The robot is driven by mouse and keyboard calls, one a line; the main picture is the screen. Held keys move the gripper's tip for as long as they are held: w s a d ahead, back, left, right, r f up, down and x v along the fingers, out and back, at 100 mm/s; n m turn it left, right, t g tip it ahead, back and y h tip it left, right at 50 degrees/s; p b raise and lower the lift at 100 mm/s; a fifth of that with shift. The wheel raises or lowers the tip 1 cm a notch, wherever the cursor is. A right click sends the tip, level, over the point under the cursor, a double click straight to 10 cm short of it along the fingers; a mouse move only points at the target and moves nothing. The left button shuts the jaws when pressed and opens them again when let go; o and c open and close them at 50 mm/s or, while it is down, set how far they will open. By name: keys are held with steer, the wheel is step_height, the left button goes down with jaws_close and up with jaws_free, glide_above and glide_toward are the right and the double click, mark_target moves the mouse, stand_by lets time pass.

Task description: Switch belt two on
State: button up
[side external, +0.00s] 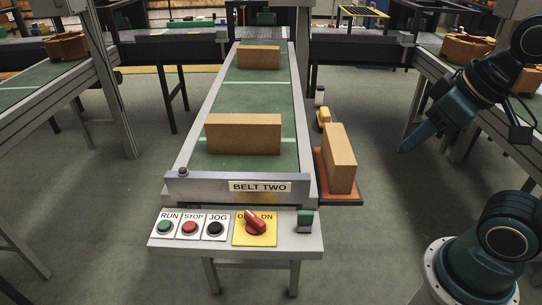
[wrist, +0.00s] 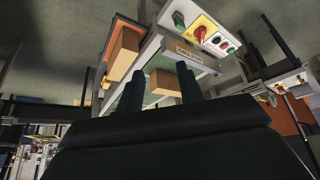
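The belt two control panel (side external: 170,248) stands at the front end of the belt marked BELT TWO (side external: 260,187). Its red rotary knob (side external: 256,221) sits on a yellow plate marked OFF and ON; the handle tilts up and left, covering part of the OFF lettering. The knob also shows in the wrist view (wrist: 200,33). Left of it are a green RUN button (side external: 165,227), a red STOP button (side external: 190,227) and a black JOG button (side external: 215,228). My gripper (side external: 406,146) is in the air well right of the panel. Its fingers (wrist: 160,70) are apart and empty.
Another brick (side external: 340,157) stands on an orange-brown base right of the belt. A small green block (side external: 304,221) is at the panel's right end. Open space lies between my gripper and the panel.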

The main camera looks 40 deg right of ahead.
steer(key=shift+w+n, duration=0.3)
steer(key=shift+w, duration=0.15)
steer(key=c, duration=0.7)
steer(key=shift+w+a+n, duration=0.15)
steer(key=shift+w+n, duration=0.15)
steer(key=shift+w, duration=0.05)
jaws_close()
steer(key=w+a+f+n+g+y, duration=0.1)
steer(key=w+f+n+g, duration=0.15)
steer(key=w+n, duration=0.35)
steer(key=w+a+f+n+g+y, duration=0.1)
steer(key=w+a+f+n, duration=0.15)
steer(key=w, duration=0.55)
steer(key=w+f+n+g+y, duration=0.2)
steer(key=w+f+n, duration=0.6)
steer(key=f, duration=0.5)
steer(key=shift+a, duration=0.35)
steer(key=shift+w, duration=0.1)
